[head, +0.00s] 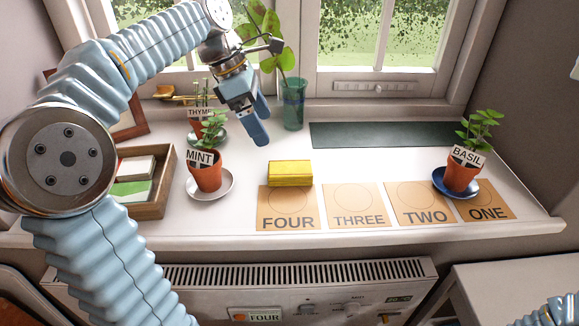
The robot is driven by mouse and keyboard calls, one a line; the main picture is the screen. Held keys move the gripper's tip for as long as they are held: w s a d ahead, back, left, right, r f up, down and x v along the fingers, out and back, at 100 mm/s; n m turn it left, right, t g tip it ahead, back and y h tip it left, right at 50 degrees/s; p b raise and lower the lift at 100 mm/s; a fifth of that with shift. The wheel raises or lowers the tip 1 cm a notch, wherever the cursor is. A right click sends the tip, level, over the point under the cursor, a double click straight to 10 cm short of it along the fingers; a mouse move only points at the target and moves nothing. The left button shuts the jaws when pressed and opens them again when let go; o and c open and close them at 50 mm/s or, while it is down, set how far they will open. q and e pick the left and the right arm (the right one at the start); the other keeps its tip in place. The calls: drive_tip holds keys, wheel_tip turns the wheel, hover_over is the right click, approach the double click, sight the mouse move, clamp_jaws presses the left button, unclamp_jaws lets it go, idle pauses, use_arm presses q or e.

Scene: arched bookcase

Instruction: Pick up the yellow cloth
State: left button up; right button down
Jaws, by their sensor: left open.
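The yellow cloth (290,173) looks like a neat folded block. It lies on the white windowsill at the back edge of the card marked FOUR (287,222). My left gripper (260,121) is open and empty, above the sill and up to the left of the cloth in the picture. It is apart from the cloth. Only a small piece of my right arm shows at the bottom right corner; its gripper is out of the frame.
The MINT pot (207,177) and THYME pot (203,131) stand left of the cloth, beside a wooden box (154,208). A glass vase (292,105) with a plant stands behind. The BASIL pot (460,175) is at the right. A dark green mat (380,135) lies behind the cards.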

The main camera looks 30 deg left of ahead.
use_arm(q)
hover_over(288, 167)
drive_tip(key=s+a, duration=0.1)
drive_tip(key=a, duration=0.1)
wheel_tip(288, 167, down, 7)
drive_tip(key=shift+s+a+r, duration=0.1)
drive_tip(key=shift+s+a, duration=0.05)
drive_tip(key=x, duration=0.4)
drive_tip(key=shift+d, duration=0.25)
drive_tip(key=shift+w+d+f, duration=0.15)
drive_tip(key=shift+w+f, duration=0.1)
drive_tip(key=shift+f, duration=0.35)
drive_tip(key=shift+f, duration=0.2)
drive_tip(key=c, duration=1)
drive_tip(key=shift+c, duration=0.2)
drive_tip(key=shift+r, duration=0.1)
